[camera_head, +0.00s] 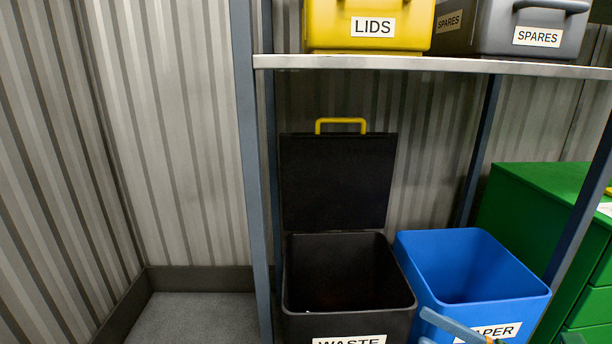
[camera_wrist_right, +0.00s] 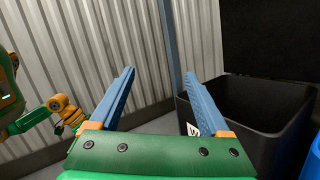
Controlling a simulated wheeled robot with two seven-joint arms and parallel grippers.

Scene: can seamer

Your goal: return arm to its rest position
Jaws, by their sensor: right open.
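My right gripper (camera_wrist_right: 160,74) is open, its two blue fingers spread with nothing between them. The wall and a blue-grey shelf post show beyond the gap in the right wrist view. The right finger partly covers the label of the black waste bin (camera_wrist_right: 262,112). Blue parts that look like this gripper show at the bottom of the head view, in front of the blue paper bin (camera_head: 470,265). The waste bin (camera_head: 345,312) stands with its black lid (camera_head: 335,180) raised; its inside is dark. My left gripper is not visible.
A shelf (camera_head: 560,70) above the bins holds a yellow LIDS box (camera_head: 370,40) and a grey SPARES box (camera_head: 490,30). Its post (camera_head: 250,150) stands left of the waste bin. A green drawer cabinet (camera_head: 530,190) is at right. Floor (camera_head: 195,318) at lower left is clear.

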